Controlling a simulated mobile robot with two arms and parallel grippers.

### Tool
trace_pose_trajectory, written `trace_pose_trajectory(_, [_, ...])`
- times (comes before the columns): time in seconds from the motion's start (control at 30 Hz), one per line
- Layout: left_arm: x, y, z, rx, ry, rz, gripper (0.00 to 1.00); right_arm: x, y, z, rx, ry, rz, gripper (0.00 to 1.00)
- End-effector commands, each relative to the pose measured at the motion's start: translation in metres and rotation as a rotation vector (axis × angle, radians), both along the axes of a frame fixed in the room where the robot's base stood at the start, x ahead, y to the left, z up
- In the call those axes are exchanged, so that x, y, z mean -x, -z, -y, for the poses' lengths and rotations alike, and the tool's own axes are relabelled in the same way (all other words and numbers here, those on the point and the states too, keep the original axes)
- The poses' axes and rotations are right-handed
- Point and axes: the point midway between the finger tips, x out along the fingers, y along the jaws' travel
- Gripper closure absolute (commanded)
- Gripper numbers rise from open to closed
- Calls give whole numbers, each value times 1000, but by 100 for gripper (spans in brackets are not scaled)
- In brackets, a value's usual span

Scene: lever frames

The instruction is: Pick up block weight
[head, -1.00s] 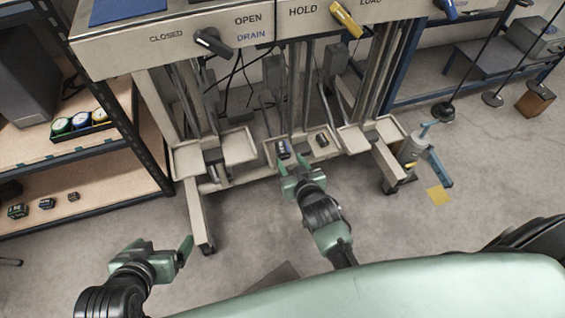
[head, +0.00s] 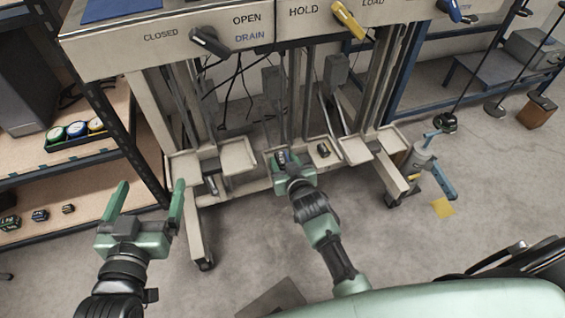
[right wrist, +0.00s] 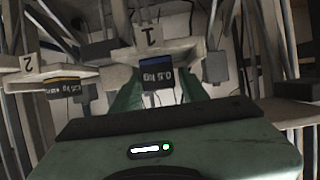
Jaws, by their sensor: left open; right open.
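A small dark block weight with a blue top (head: 282,157) sits at the middle tray of the lever frame. In the right wrist view the block weight (right wrist: 157,72) shows upside-down lettering that seems to read 0.5 kg. My right gripper (head: 287,160) is open at this block, and its green fingers (right wrist: 158,92) lie to either side of it in the wrist view. Whether they touch it is unclear. A second dark weight (head: 323,150) sits to the right on the tray; a weight also shows at left in the wrist view (right wrist: 66,88). My left gripper (head: 148,192) is open and empty, far left.
The lever frame's panel (head: 165,40) spans the top. Trays (head: 238,156) and (head: 356,151) flank the middle one. A shelf (head: 70,190) at left holds several small weights. A blue-handled device (head: 425,165) stands at right. Open floor lies in front.

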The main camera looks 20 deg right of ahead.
Motion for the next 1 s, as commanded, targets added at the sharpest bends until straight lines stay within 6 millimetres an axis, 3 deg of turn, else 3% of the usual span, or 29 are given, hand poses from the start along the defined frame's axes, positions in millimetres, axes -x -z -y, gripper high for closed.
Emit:
trace_pose_trajectory(0.2, [-5, -26, 5, 35, 9, 138, 7, -12, 6, 0, 0, 0, 1, 56])
trace_pose_trajectory(0.47, [-5, -31, 6, 40, 10, 155, 7, -14, 5, 0, 0, 0, 0, 56])
trace_pose_trajectory(0.5, [-5, -30, 6, 40, 10, 155, 7, -14, 5, 0, 0, 0, 0, 59])
trace_pose_trajectory(0.63, [-5, -30, 6, 40, 10, 154, 7, -13, 5, 0, 0, 0, 0, 95])
trace_pose_trajectory(0.67, [-5, -30, 6, 40, 10, 154, 7, -13, 5, 0, 0, 0, 0, 100])
trace_pose_trajectory(1.0, [-5, -31, 6, 40, 10, 154, 7, -13, 5, 0, 0, 0, 0, 100])
